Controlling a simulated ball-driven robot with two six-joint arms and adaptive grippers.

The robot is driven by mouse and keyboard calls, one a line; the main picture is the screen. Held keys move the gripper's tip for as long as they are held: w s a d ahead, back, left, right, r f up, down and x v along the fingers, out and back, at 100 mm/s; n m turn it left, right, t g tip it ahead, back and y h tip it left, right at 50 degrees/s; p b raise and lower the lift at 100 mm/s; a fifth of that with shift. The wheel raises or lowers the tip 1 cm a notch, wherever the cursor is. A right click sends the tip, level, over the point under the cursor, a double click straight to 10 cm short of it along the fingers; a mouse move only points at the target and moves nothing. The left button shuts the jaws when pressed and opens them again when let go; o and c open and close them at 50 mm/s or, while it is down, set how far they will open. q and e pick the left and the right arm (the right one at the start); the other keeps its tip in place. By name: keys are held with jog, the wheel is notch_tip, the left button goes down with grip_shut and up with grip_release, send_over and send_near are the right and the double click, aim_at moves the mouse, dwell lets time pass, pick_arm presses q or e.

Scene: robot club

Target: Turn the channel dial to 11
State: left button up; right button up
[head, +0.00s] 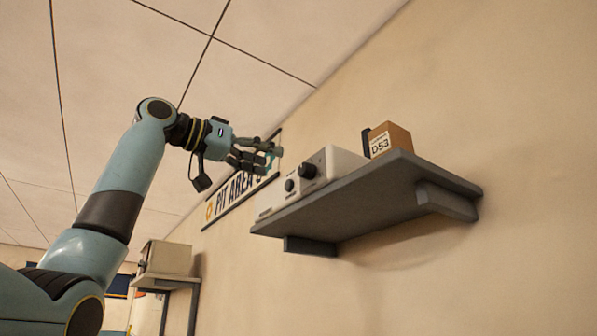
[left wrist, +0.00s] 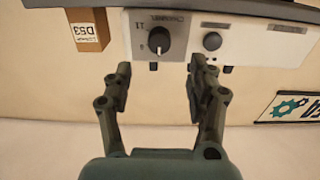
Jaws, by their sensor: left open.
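The white radio-like box (head: 338,161) sits on the grey wall shelf (head: 345,207) in the head view. Its channel dial (head: 308,171) is a dark round knob on the front. In the left wrist view, which is upside down, the channel dial (left wrist: 157,40) sits on a grey panel marked CHANNEL (left wrist: 180,22). An 11 (left wrist: 138,26) is printed to the picture's upper left of it. A pale mark shows at the knob's picture-bottom side. My left gripper (left wrist: 161,70) is open and empty, fingers apart in front of the dial, not visibly touching it. My right gripper is not in view.
A smaller knob (left wrist: 212,41) is beside the dial on the same box. A brown D53 carton (head: 391,140) stands on the shelf by the box. A PIT AREA sign (head: 240,190) hangs on the wall behind my left gripper. Another box (head: 167,258) rests on a lower shelf.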

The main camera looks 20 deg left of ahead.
aim_at(301, 169)
pick_arm(q)
jog(key=p+x, duration=0.3)
jog(key=x, duration=0.4)
jog(key=shift+w+d+r, duration=0.15)
jog(key=shift+w+d, duration=0.05)
jog(key=shift+d, duration=0.05)
jog(key=shift+w+d, duration=0.3)
jog(key=shift+w, duration=0.15)
jog(key=shift+c, duration=0.3)
jog(key=c, duration=1.1)
